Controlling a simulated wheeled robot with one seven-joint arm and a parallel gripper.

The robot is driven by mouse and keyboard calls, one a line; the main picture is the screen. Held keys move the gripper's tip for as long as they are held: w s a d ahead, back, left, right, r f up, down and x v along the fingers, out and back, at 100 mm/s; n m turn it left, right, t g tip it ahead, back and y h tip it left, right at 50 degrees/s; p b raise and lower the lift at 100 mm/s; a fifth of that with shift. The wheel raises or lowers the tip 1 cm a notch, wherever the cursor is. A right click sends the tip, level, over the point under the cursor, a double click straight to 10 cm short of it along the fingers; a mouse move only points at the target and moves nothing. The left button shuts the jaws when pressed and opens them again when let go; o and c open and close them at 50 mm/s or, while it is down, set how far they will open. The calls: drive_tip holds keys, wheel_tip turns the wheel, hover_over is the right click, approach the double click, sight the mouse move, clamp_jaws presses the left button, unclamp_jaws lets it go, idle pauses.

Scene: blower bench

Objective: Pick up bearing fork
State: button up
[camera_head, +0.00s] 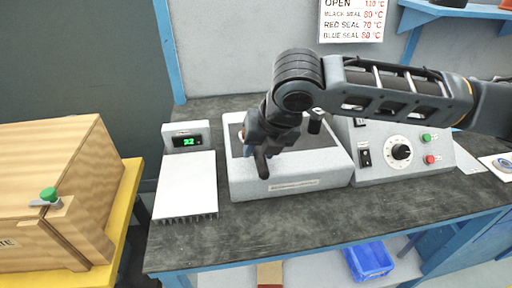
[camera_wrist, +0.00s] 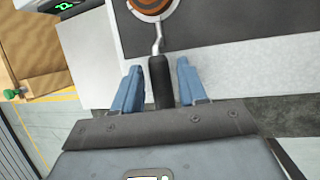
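The shank runs up to a round orange-brown part with a pale rim (camera_wrist: 152,6), cut off at the top of the wrist view. In the wrist view my gripper (camera_wrist: 158,82) is open, with one blue finger on each side of the handle and a gap visible on both sides. In the head view my gripper (camera_head: 257,138) is over the left part of the grey-topped white unit (camera_head: 291,185). The dark handle end (camera_head: 261,165) shows below it. The fork's far end is mostly hidden there.
A white device with a green display (camera_head: 187,142) stands left of the unit. A control panel (camera_head: 402,165) with a dial and buttons stands right. A wooden crate (camera_head: 50,185) is at far left. A blue bin (camera_head: 368,260) sits below the bench (camera_head: 250,238), whose front strip is clear.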

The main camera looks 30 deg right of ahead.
sight(260, 149)
clamp_jaws()
drive_tip(key=shift+r, duration=0.2)
idle(0.3)
drive_tip(key=shift+r, duration=0.55)
wheel_tip(260, 149, up, 3)
drive_tip(key=shift+f, duration=0.15)
drive_tip(key=s+d+r, duration=0.7)
drive_tip(key=s+d, duration=0.1)
drive_tip(key=shift+d+b, duration=0.35)
drive_tip(key=shift+b, duration=0.1)
drive_tip(key=shift+w, duration=0.1)
